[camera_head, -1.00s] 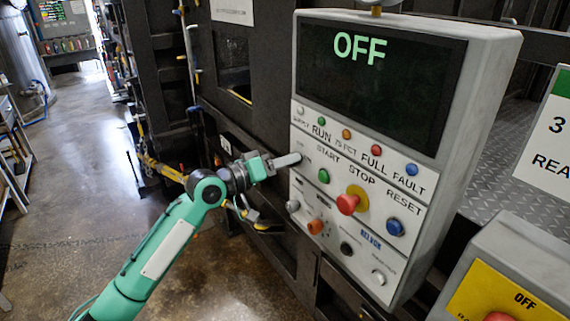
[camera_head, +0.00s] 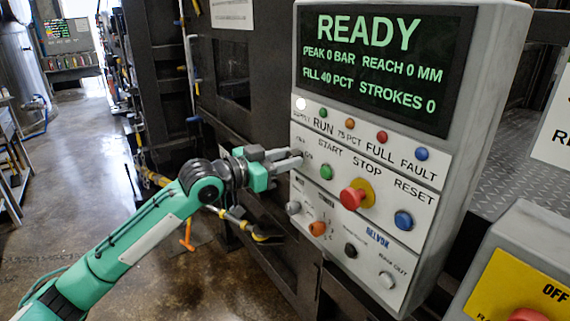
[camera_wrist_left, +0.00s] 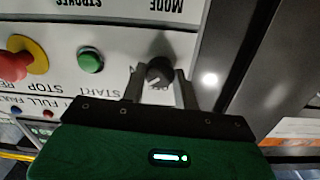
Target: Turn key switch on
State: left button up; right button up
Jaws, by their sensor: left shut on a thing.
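The key switch (camera_wrist_left: 160,72) is a dark round knob at the end of the START and STOP row, seen in the left wrist view. My left gripper (camera_head: 297,159) reaches the left edge of the control panel (camera_head: 350,215). Its two fingers sit on either side of the knob and are shut on it. In the head view the fingers largely hide the switch. The panel's screen (camera_head: 385,65) reads READY with several values. The white supply lamp (camera_head: 300,104) is lit. My right gripper is not in view.
The green START button (camera_head: 326,172) and red STOP button (camera_head: 353,197) are close to the gripper on the same row. Selector knobs, including an orange one (camera_head: 317,228), lie below. A yellow-faced box (camera_head: 510,285) stands at lower right. Open floor lies left.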

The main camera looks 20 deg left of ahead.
pick_arm(q)
jog(key=shift+m, duration=0.8)
jog(key=o, duration=1)
jog(key=shift+c, duration=0.2)
jog(key=b+v, duration=0.6)
jog(key=v, duration=0.7)
jog(key=shift+s+a, duration=0.2)
jog(key=shift+s, duration=0.15)
